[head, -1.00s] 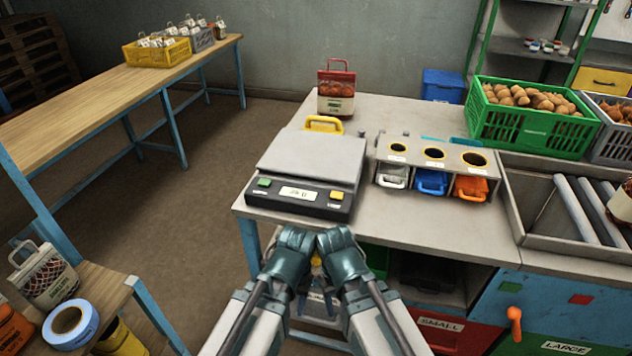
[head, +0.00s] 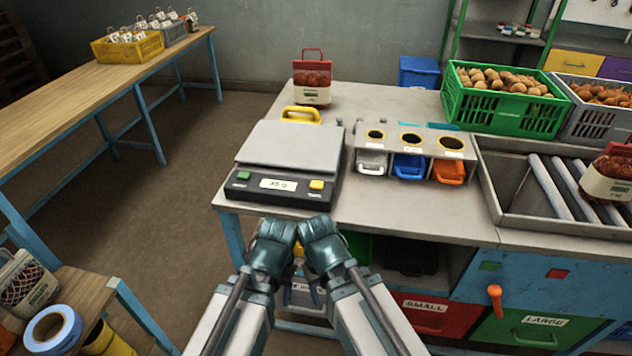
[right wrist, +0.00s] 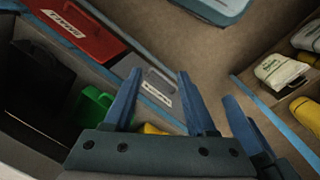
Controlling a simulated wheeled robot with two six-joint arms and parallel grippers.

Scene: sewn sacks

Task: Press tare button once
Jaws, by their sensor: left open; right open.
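The scale (head: 290,165) stands on the front left of the grey bench, with a bare flat pan. Its dark front panel has a green button (head: 243,176) on the left, a lit display (head: 278,184) and a yellow button (head: 316,185) on the right. The button labels are too small to read. My left gripper (head: 272,250) and right gripper (head: 319,246) are side by side, just in front of the bench edge below the panel, apart from both buttons. In the right wrist view my right gripper (right wrist: 162,105) is open and empty. The left fingertips are mostly hidden.
A yellow-handled object (head: 300,114) is behind the scale, near a red-topped sack (head: 312,85). A green crate (head: 505,108) and roller tray (head: 560,190) are farther right. Drawers are below the bench.

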